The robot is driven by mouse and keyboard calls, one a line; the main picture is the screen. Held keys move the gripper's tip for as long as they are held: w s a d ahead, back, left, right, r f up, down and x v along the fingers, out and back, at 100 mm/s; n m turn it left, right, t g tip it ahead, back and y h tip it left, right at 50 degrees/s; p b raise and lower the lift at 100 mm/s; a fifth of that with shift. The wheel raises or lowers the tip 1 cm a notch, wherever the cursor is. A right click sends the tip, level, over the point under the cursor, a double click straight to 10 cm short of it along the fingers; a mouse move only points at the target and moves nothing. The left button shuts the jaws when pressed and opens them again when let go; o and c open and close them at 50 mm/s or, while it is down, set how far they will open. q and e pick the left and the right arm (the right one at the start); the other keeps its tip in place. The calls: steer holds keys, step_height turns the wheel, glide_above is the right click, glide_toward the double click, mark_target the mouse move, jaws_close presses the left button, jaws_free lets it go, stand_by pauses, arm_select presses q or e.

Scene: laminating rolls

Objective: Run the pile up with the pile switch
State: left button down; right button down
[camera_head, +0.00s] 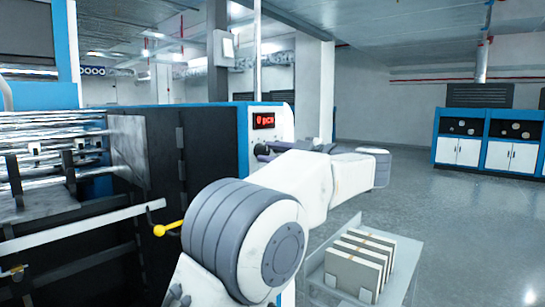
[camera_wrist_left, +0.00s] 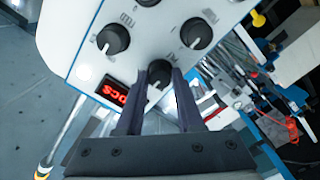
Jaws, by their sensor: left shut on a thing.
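A white control panel (camera_wrist_left: 75,50) carries several black rotary knobs. My left gripper (camera_wrist_left: 160,78) is shut on one black knob (camera_wrist_left: 158,74), with a finger on each side of it. The lettering by this knob is too small to read surely, so I cannot confirm from it that this is the pile switch. In the head view my left gripper (camera_head: 262,151) is at the machine's end panel, below a red display (camera_head: 263,121) reading "0 pcs". My forearm hides much of the panel there. My right gripper is in neither view.
The dark-sided machine (camera_head: 210,145) fills the left, with metal rollers (camera_head: 50,145) and a yellow-knobbed lever (camera_head: 160,230). A low cart (camera_head: 400,295) bearing several pale blocks (camera_head: 357,262) stands beneath my arm. Blue cabinets (camera_head: 485,140) stand far right. Floor between is clear.

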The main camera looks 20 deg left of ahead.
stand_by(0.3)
arm_select(q)
steer(key=c, duration=0.5)
jaws_free()
steer(key=shift+c, duration=0.2)
steer(key=shift+s+d, duration=0.1)
steer(key=v, duration=1)
steer(key=shift+d+b, duration=0.15)
steer(key=shift+b, duration=0.3)
